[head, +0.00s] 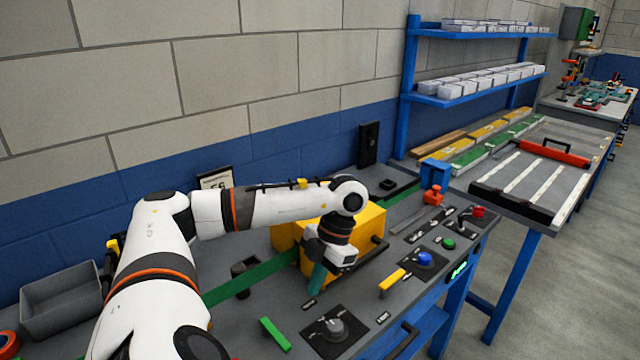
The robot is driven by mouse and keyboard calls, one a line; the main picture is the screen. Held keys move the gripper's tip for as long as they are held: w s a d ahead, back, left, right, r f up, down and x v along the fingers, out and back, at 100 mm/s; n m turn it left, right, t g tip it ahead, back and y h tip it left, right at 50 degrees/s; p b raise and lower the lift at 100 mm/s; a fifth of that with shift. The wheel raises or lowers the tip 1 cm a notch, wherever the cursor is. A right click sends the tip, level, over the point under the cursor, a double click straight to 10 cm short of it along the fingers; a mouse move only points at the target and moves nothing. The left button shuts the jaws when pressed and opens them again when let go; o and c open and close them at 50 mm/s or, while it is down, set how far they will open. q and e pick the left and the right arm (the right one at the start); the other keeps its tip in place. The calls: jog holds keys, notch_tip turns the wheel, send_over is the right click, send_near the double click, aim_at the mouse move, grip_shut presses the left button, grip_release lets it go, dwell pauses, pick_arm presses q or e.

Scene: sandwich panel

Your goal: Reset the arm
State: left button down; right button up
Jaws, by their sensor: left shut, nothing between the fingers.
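My left arm (270,205), white with black joints and orange bands, comes in from the lower left and reaches over the workbench. My left gripper (314,284) points down at the near left side of a yellow box-shaped machine (372,222) on the bench. Its fingertips show only small and partly dark, close above the grey bench top (240,318), with nothing seen between them. Whether it touches the bench or the machine I cannot tell. My right gripper is out of view.
A control panel holds a black dial (334,326), a yellow lever (391,280), a blue button (424,258), a green button (448,243) and a red button (478,211). A grey bin (62,305) stands left. Blue shelves (478,99) and a side table (568,190) are at the right.

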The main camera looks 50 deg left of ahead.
pick_arm(q)
jog(key=shift+v, duration=0.9)
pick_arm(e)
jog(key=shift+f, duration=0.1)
pick_arm(q)
jog(key=shift+w+f, duration=0.15)
jog(key=shift+w, duration=0.1)
jog(key=shift+d, duration=0.1)
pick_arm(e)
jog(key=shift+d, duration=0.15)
